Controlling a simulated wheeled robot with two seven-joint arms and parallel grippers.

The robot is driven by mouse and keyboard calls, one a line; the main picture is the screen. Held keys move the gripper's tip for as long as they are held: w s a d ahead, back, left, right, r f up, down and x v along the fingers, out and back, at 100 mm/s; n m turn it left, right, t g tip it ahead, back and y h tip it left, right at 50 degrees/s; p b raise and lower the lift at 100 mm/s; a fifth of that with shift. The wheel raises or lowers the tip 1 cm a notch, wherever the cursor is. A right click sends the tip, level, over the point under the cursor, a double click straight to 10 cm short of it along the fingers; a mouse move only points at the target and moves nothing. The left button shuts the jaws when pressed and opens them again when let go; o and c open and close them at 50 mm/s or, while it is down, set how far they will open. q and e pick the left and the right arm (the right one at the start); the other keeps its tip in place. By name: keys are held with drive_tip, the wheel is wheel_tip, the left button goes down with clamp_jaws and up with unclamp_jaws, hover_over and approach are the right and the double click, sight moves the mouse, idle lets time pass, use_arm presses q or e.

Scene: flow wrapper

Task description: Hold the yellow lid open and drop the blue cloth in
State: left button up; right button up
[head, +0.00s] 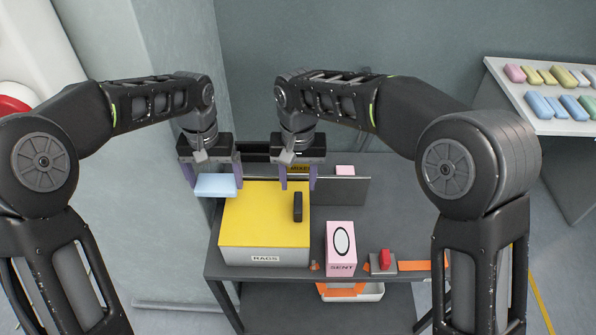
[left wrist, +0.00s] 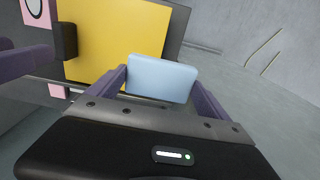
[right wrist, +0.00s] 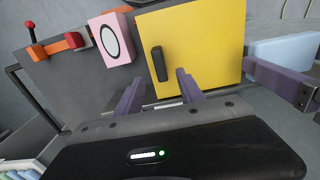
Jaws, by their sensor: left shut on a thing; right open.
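The yellow lid (head: 262,215) lies flat and closed on the grey box labelled RAGS (head: 265,256). Its upright black handle (head: 298,207) stands near the lid's right edge. My left gripper (head: 213,184) is shut on the light blue cloth (head: 216,186), held at the lid's back left corner; the cloth also shows between the fingers in the left wrist view (left wrist: 160,79). My right gripper (head: 298,184) is open and empty, just behind the handle. In the right wrist view the handle (right wrist: 159,64) lies just beyond its fingers, apart from them. The inside of the box is hidden.
A pink box labelled SENT (head: 341,249) stands right of the rag box, beside a red switch (head: 385,259) on the dark table (head: 330,180). A low grey panel (head: 345,191) stands behind. A white table (head: 520,100) with several coloured packs is at the far right.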

sight(299, 202)
wheel_tip(299, 202, down, 9)
drive_tip(key=shift+f, duration=0.1)
idle(0.4)
clamp_jaws()
idle(0.6)
drive_tip(key=d+b, duration=0.1)
drive_tip(key=d, duration=1.4)
idle(1.0)
